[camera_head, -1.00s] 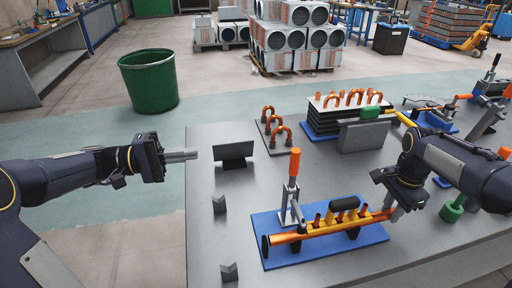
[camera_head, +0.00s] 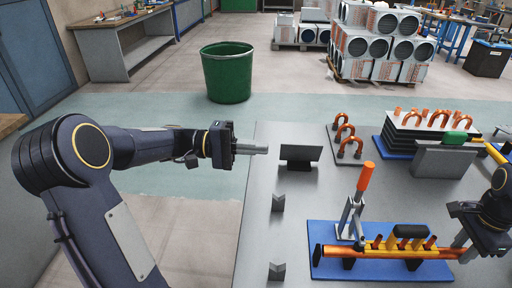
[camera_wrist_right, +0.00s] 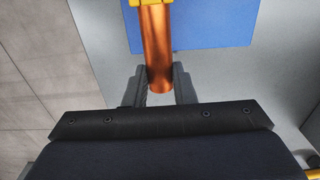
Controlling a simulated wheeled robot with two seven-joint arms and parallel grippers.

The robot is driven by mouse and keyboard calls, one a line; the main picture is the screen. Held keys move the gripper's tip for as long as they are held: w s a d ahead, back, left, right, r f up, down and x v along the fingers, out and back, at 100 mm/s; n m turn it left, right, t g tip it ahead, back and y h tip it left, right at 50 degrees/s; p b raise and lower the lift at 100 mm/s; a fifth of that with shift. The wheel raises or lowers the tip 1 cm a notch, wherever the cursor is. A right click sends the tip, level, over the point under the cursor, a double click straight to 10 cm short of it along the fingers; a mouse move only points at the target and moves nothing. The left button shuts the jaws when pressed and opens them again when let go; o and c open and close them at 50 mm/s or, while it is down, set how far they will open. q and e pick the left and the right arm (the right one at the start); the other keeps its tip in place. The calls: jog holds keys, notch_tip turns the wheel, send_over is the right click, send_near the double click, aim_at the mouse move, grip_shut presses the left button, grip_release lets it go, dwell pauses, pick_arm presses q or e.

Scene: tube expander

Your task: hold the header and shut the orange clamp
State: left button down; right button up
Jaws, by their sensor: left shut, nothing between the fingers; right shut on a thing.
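The header (camera_head: 341,250) is a copper tube with short copper stubs, lying in a fixture on a blue base plate (camera_head: 375,270). My right gripper (camera_head: 466,254) is shut on the header's right end. In the right wrist view the header's copper end (camera_wrist_right: 157,50) sits between the two fingers (camera_wrist_right: 160,88). The orange clamp handle (camera_head: 365,177) stands up, tilted slightly right, at the back left of the blue base.
Small grey V-blocks (camera_head: 278,202) stand along the table's left side. Copper U-bends (camera_head: 345,136) and a grey block with a green top (camera_head: 443,160) stand behind the fixture.

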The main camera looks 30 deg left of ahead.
jog(key=o, duration=1.1)
jog(key=shift+o, duration=0.5)
jog(key=o, duration=0.3)
jog(key=shift+o, duration=0.5)
jog(key=shift+o, duration=1.2)
